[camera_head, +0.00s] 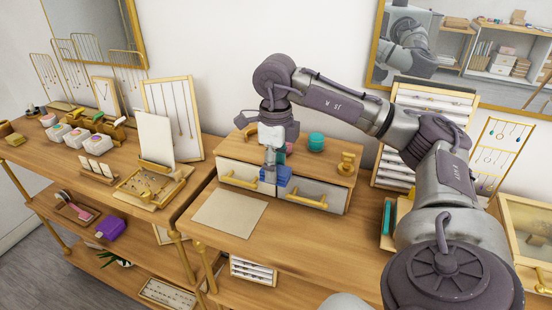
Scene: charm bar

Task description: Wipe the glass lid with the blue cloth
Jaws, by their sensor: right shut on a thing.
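The blue cloth (282,177) is a small folded blue bundle in front of the small drawer chest, partly covered by my fingers. My right gripper (270,164) points down and is shut on the cloth, holding it in front of the drawer fronts. The glass lid (533,225) is the gold-framed glass top of a display case at the right edge, partly cut off by the picture. The cloth is well to the left of it, apart from it. My left gripper is out of view.
The drawer chest (322,168) carries a teal pot (316,141) and a gold stand (346,163). A beige mat (229,212) lies on the counter at the front left. The front middle counter is clear.

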